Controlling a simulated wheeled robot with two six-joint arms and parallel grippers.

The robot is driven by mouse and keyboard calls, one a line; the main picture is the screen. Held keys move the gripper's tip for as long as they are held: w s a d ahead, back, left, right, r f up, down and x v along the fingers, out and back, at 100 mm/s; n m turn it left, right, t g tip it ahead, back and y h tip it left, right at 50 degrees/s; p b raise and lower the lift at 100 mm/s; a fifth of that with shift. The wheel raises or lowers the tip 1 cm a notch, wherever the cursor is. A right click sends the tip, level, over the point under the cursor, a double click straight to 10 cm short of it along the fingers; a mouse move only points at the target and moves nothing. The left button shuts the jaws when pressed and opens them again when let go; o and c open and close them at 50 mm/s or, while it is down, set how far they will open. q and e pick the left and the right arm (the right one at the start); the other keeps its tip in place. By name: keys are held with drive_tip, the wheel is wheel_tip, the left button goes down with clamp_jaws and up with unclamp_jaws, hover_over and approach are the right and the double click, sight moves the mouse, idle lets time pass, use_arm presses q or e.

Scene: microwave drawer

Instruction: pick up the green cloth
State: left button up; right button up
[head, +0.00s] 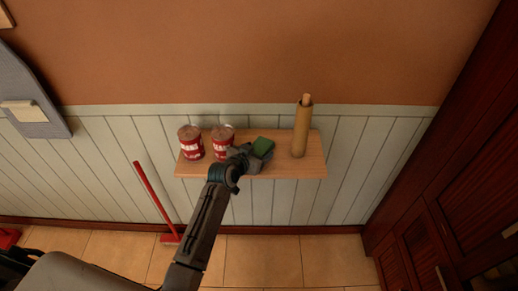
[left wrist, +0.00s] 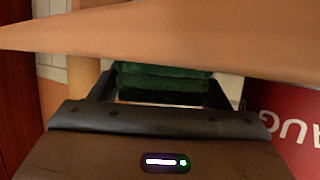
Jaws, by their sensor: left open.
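The green cloth (head: 263,146) is folded and lies on the wooden wall shelf (head: 308,165), right of two red cans. My left gripper (head: 252,158) is at the shelf's front, right up against the cloth. In the left wrist view the open fingers (left wrist: 160,88) have the layered green cloth (left wrist: 163,76) between or just beyond them. I cannot tell whether they touch it. The gripper hides part of the cloth in the head view. My right gripper does not show.
Two red cans (head: 190,145) stand left of the cloth, and one red can (left wrist: 295,125) is close beside the gripper in the left wrist view. A tan cylinder (head: 301,130) stands at the right. A red broom (head: 152,195) leans at the wall below. Dark cabinets (head: 440,210) line the right side.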

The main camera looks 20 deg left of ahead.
use_arm(q)
drive_tip(key=c, duration=0.7)
